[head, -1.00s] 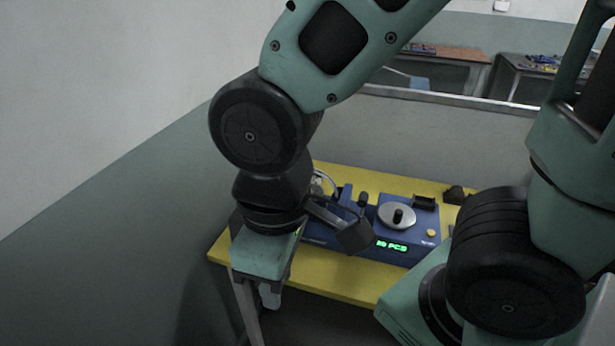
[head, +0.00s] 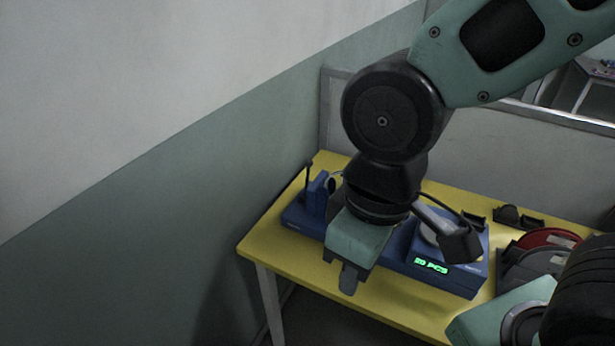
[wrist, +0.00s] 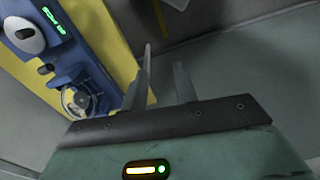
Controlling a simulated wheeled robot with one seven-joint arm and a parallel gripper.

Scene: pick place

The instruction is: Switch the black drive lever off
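The blue machine (head: 450,281) with a green lit display stands on the yellow table (head: 262,239). At its left end, a thin dark upright piece (head: 308,176) stands beside a blue block (head: 318,194); I cannot tell whether it is the black drive lever. My gripper (head: 348,279) points down in front of the machine's left half, and my arm hides the middle. In the wrist view my gripper (wrist: 164,58) is open and empty, its two fingers apart, beyond the table's edge. The machine (wrist: 72,48) lies to its left, with a clear round part (wrist: 77,100).
A wall (head: 130,240) rises close on the left. Red and dark discs (head: 548,239) and small black parts (head: 508,214) lie on the table's right side. A grey partition (head: 500,150) stands behind. The table's left front corner is bare.

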